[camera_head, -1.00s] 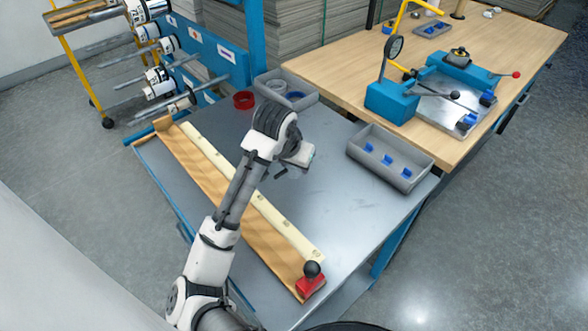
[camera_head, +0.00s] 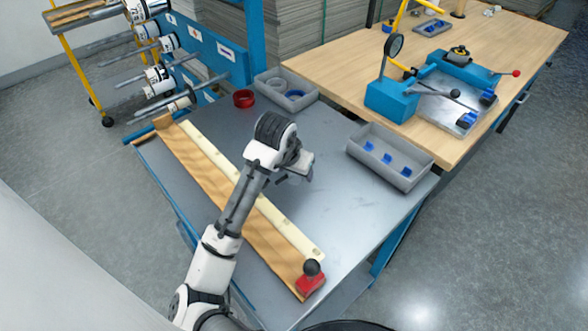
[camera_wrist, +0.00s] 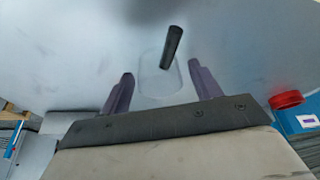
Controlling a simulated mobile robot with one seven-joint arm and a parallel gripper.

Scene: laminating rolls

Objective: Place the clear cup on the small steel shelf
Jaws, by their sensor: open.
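My gripper (camera_wrist: 160,74) is open, with its two dark fingers apart above the grey metal table top (camera_head: 330,135). In the wrist view a faint see-through shape with a rounded outline, likely the clear cup (camera_wrist: 152,86), lies between the fingers. A dark rod-like thing (camera_wrist: 172,47) shows at its far end; I cannot tell whether it is inside or behind it. In the head view my gripper (camera_head: 298,178) is over the middle of the table, and I cannot make out the cup there. I cannot surely identify the small steel shelf; a grey lower shelf (camera_head: 340,298) shows under the table.
A wooden strip with a pale rail (camera_head: 215,158) and a red block with a black knob (camera_head: 311,280) lie left and front. A grey bin with blue pieces (camera_head: 390,157) stands right. A red ring (camera_head: 243,98) and another grey bin (camera_head: 286,90) are at the back.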

